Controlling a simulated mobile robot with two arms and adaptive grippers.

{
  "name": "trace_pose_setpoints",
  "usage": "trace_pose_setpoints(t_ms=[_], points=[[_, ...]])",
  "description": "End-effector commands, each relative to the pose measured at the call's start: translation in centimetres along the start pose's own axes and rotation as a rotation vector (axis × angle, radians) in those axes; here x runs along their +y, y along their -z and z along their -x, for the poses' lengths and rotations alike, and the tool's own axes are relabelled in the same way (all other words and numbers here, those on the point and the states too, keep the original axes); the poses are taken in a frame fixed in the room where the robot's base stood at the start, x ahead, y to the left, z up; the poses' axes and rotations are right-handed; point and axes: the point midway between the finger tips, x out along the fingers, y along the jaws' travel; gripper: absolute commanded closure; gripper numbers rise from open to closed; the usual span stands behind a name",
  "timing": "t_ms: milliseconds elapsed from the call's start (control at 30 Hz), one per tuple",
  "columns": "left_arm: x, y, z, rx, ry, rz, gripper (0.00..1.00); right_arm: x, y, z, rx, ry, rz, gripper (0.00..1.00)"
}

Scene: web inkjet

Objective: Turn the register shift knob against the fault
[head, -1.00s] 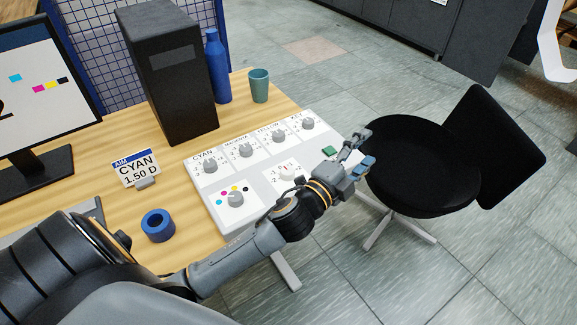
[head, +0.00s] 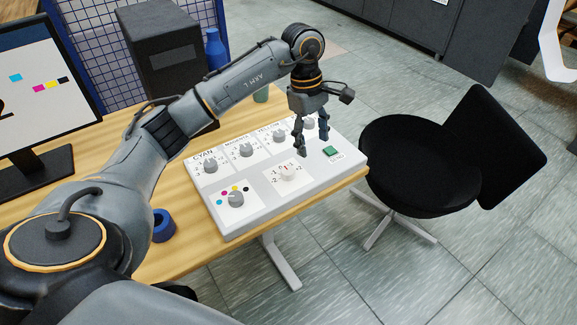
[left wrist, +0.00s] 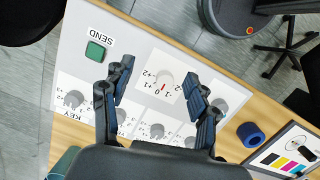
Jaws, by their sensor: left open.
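The register shift knob (head: 289,172) is pale, with a red mark and a scale from -2 to +2, near the front of the white console (head: 262,209). In the left wrist view the knob (left wrist: 166,77) lies between the spread fingers, its red mark near 0. My left gripper (head: 311,143) is open and empty, pointing down over the console, apart from the knob; in the left wrist view the gripper (left wrist: 158,74) shows both fingers. The monitor (head: 40,95) shows cyan, magenta, yellow and black squares, the cyan one set apart. My right gripper is out of view.
A selector knob (head: 236,199) with coloured dots, a row of grey knobs including the cyan knob (head: 210,166), and a green SEND button (head: 330,151) surround the knob.

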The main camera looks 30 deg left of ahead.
Motion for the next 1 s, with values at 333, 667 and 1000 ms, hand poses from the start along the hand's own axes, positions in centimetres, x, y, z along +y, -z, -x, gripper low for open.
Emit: trace_pose_setpoints(t_ms=[333, 667, 1000], points=[[-2.0, 5.0, 1.9, 0.169, 0.097, 0.018, 0.41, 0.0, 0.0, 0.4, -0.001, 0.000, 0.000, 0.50], [-2.7, 6.0, -4.4, 0.164, 0.098, 0.019, 0.41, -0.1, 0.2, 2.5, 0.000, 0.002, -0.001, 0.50], [-3.1, 6.8, -9.7, 0.164, 0.094, 0.019, 0.41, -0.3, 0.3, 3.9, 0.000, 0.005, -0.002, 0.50]])
